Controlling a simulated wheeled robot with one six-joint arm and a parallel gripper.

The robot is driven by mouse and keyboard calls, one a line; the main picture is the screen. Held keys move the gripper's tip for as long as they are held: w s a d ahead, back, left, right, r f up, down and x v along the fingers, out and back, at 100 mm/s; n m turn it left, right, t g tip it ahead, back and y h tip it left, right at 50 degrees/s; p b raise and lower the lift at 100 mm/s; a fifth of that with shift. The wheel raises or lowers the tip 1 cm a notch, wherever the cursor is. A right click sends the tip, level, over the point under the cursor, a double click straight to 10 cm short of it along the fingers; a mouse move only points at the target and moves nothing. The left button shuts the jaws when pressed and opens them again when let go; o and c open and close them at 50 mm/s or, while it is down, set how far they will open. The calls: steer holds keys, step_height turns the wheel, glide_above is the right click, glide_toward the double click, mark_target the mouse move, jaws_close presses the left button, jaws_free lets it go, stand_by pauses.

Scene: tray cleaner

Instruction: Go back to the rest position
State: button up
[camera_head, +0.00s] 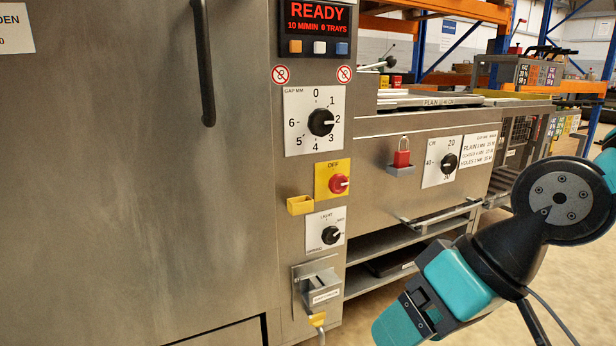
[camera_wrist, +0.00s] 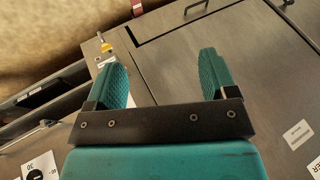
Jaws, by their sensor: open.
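My gripper (camera_wrist: 162,78) is open in the wrist view, with its two teal fingers apart and nothing between them. In the head view, my gripper (camera_head: 398,326) is at the lower right, tilted down and to the left, in front of the machine's lower shelves. The steel tray cleaner (camera_head: 140,190) fills the left and middle of the head view. Its display (camera_head: 318,22) reads READY, 10 M/MIN, 0 TRAYS. The gap dial (camera_head: 320,122) points near 2. The red main switch (camera_head: 338,184) sits on a yellow plate by the word OFF.
A yellow holder (camera_head: 300,205) and a grey connector box (camera_head: 322,291) with a cable project from the panel. Shelves (camera_head: 390,262) lie under the conveyor. Bare floor (camera_head: 480,215) shows at the right.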

steer(key=s+d+n+g+h, duration=0.1)
steer(key=s+d+h, duration=0.1)
steer(key=s+d, duration=0.3)
step_height(320, 180, up, 38)
steer(key=a+p, duration=0.1)
steer(key=p, duration=3.7)
steer(key=shift+a+f, duration=0.15)
steer(key=shift+a, duration=0.1)
